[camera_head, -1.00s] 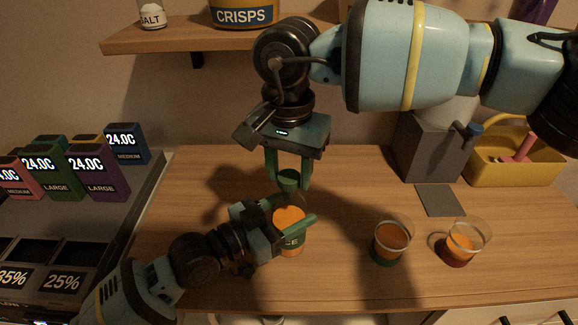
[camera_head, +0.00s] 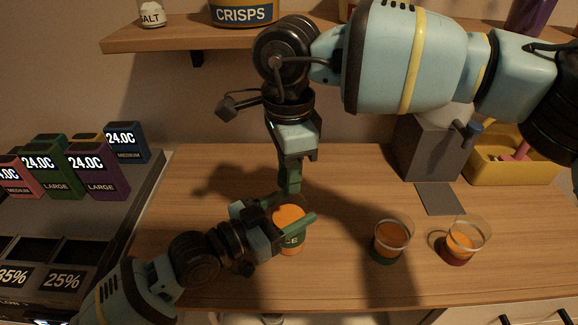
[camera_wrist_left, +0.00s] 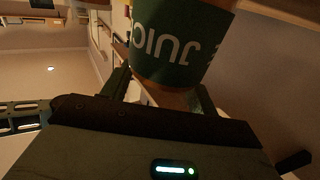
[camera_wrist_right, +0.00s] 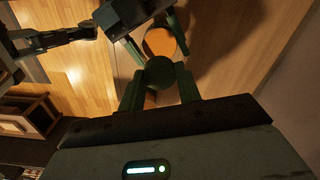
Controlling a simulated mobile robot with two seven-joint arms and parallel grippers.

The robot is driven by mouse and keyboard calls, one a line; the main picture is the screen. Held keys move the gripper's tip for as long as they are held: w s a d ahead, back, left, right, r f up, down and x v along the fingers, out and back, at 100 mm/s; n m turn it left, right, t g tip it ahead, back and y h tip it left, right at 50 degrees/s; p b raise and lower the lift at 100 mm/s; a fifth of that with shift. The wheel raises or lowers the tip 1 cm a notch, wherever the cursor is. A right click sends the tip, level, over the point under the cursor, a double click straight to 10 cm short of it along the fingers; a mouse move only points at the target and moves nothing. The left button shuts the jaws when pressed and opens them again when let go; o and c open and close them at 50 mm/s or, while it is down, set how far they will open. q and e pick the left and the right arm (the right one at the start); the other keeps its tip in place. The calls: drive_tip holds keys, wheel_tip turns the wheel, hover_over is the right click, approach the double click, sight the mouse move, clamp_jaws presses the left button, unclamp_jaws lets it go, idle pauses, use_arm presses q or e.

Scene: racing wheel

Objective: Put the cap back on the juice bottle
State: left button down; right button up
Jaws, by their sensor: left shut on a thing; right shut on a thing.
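The juice bottle (camera_head: 291,242), orange with a green label, stands upright on the counter. My left gripper (camera_head: 287,210) is shut around its upper part from the left; the JUICE label (camera_wrist_left: 168,45) fills the upper left wrist view. My right gripper (camera_head: 289,190) points down directly above the bottle. In the right wrist view, it is shut on a round dark green cap (camera_wrist_right: 160,72). Orange of the bottle (camera_wrist_right: 160,41) shows behind the cap. The cap is hidden behind the fingers in the head view. I cannot tell whether it touches the bottle's neck.
Two clear cups with orange drink (camera_head: 391,240) (camera_head: 464,243) stand to the right. A grey machine (camera_head: 428,150) and a yellow basket (camera_head: 508,160) stand at the back right. A rack of labelled boxes (camera_head: 84,172) is at left, and a shelf (camera_head: 200,37) hangs above.

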drive_tip(key=m, duration=1.8)
drive_tip(key=o, duration=1.2)
drive_tip(key=shift+c, duration=0.2)
wheel_tip(320, 180, up, 12)
